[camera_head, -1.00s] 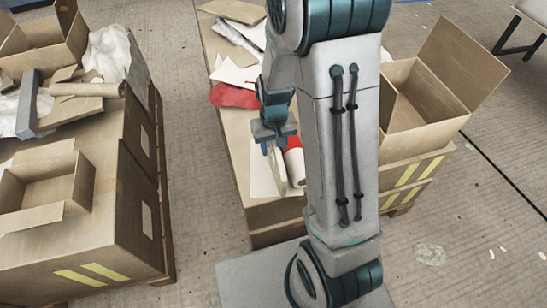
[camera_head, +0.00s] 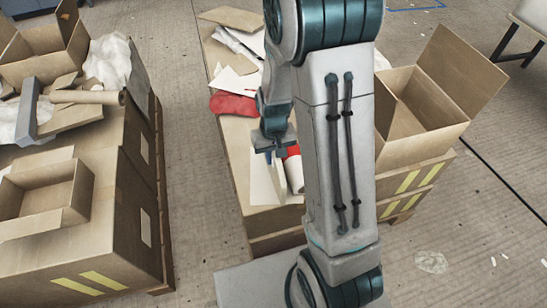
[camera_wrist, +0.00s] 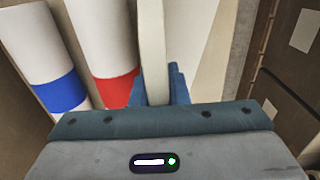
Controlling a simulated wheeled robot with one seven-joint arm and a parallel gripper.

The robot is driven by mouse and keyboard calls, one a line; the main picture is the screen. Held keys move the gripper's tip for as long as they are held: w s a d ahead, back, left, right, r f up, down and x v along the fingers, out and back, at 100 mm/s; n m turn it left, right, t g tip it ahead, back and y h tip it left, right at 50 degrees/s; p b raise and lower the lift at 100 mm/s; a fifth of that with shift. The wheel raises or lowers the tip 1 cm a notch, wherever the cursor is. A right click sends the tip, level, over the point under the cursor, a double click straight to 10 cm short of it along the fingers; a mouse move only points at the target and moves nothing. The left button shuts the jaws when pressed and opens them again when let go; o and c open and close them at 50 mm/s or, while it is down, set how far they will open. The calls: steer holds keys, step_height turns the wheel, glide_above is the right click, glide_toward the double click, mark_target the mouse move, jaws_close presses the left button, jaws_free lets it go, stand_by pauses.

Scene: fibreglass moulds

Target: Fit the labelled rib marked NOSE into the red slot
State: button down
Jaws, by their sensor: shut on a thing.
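My gripper (camera_wrist: 156,92) is shut on a pale, thin rib (camera_wrist: 154,45), which stands on edge between the blue fingers in the wrist view. No NOSE label is readable on it. In the head view my gripper (camera_head: 275,150) is low over the near end of the long bench, partly behind my arm. A white rounded form with a red band (camera_wrist: 115,88) lies just left of the rib in the wrist view; its red part also shows in the head view (camera_head: 293,151). I cannot make out a slot in it.
A white form with a blue band (camera_wrist: 61,93) lies farther left. A red cloth-like piece (camera_head: 232,104) and pale sheets lie farther back on the bench. An open cardboard box (camera_head: 425,115) stands right; a loaded crate stack (camera_head: 100,255) stands left, with floor between.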

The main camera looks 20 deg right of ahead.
step_height(320, 180, up, 4)
steer(key=shift+r+p, duration=0.25)
steer(key=shift+p, duration=0.35)
steer(key=s+d+r+p, duration=0.1)
steer(key=s+d+r, duration=0.5)
steer(key=d, duration=0.4)
steer(key=w+a, duration=0.3)
steer(key=w, duration=0.2)
steer(key=w+a+f, duration=0.1)
steer(key=w+a, duration=0.2)
steer(key=w, duration=0.2)
steer(key=w+a, duration=0.4)
steer(key=shift+w+f, duration=0.2)
steer(key=shift+w, duration=0.2)
steer(key=shift+a+r+p, duration=0.1)
steer(key=shift+r+p, duration=0.2)
steer(key=shift+p, duration=0.45)
steer(key=r+p, duration=0.1)
steer(key=p, duration=0.3)
steer(key=s+r+p, duration=0.1)
steer(key=r+p, duration=0.1)
steer(key=p, duration=0.1)
steer(key=shift+p, duration=0.4)
steer(key=p, duration=0.3)
steer(key=shift+s+r, duration=0.3)
steer(key=shift+r, duration=0.1)
steer(key=p, duration=0.3)
steer(key=shift+s+r, duration=0.25)
steer(key=shift+s, duration=0.1)
